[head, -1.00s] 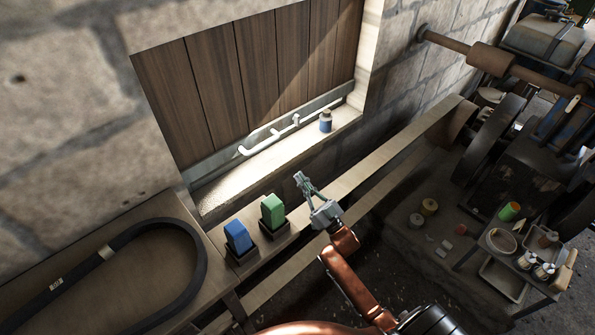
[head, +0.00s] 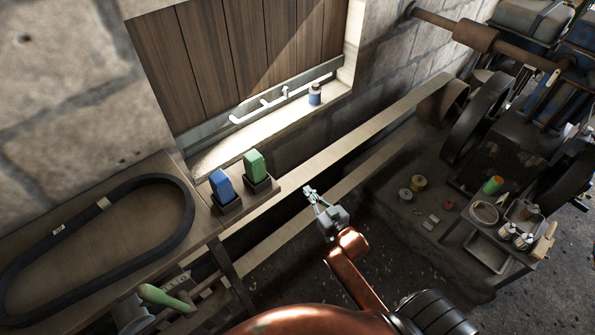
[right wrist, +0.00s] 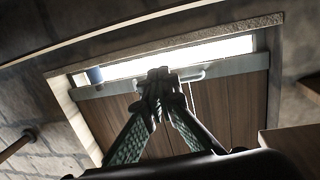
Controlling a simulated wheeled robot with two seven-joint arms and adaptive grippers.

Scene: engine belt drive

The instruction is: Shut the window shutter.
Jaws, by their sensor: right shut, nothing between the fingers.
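The window shutter (head: 235,65) is made of dark wooden planks with a grey metal rail (head: 200,130) along its lower edge. A white bar handle (head: 262,105) is fixed to that rail. A bright strip shows between the rail and the stone sill (head: 225,150). In the right wrist view the shutter (right wrist: 230,100) appears upside down, with the bright gap (right wrist: 215,50) beyond its rail. My right gripper (head: 309,190) is shut and empty, in front of and below the sill, apart from the handle. Its fingertips (right wrist: 160,80) hide part of the handle in the wrist view. My left gripper is not seen.
A small blue bottle (head: 315,94) stands on the sill's right end. Blue (head: 221,186) and green (head: 254,164) blocks stand below it, beside a bench with a black belt (head: 95,207). A long flat belt (head: 350,145) runs toward the engine. A tool cart (head: 490,240) stands right.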

